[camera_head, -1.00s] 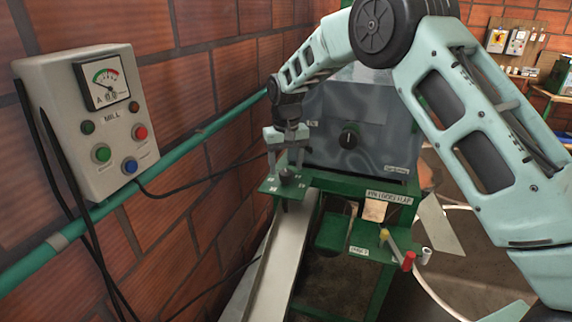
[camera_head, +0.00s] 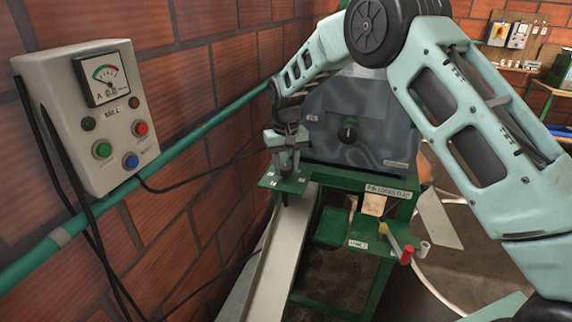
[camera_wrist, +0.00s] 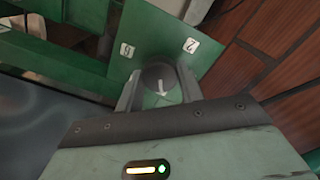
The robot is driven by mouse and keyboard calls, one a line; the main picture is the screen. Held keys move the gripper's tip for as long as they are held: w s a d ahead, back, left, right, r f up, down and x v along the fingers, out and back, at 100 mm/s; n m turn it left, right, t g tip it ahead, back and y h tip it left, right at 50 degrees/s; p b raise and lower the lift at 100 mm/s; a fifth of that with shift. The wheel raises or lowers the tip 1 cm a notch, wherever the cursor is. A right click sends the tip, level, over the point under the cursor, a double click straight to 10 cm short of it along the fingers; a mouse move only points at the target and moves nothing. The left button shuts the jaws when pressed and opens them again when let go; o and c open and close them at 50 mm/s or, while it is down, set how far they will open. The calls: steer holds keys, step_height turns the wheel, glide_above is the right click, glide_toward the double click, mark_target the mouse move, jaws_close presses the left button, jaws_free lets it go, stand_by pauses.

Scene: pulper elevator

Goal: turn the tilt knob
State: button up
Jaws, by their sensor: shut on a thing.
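The tilt knob (camera_wrist: 158,77) is a dark round knob with a white arrow, on a green plate (camera_wrist: 150,28) with white number labels. In the wrist view the arrow points toward the bottom of the picture. My gripper (camera_wrist: 159,84) is shut on the knob, one finger on each side of it. In the head view my gripper (camera_head: 287,170) points down onto the small green plate (camera_head: 267,182) at the machine's left front corner. There the fingers and wrist mostly hide the knob.
A grey metal chute (camera_head: 284,250) slopes down below the plate. A red-handled lever (camera_head: 406,254) is at the right. A control box (camera_head: 90,115) and green pipe (camera_head: 190,152) run along the brick wall at left.

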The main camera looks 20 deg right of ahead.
mark_target(286, 166)
steer(key=n+b, duration=0.1)
steer(key=n, duration=0.4)
steer(key=shift+n+b, duration=0.3)
steer(key=shift+b, duration=0.1)
steer(key=n, duration=0.5)
steer(key=shift+r+n, duration=0.1)
steer(key=shift+n, duration=0.5)
steer(key=o, duration=1)
step_height(286, 166, up, 17)
steer(key=b, duration=0.4)
steer(key=shift+r, duration=0.2)
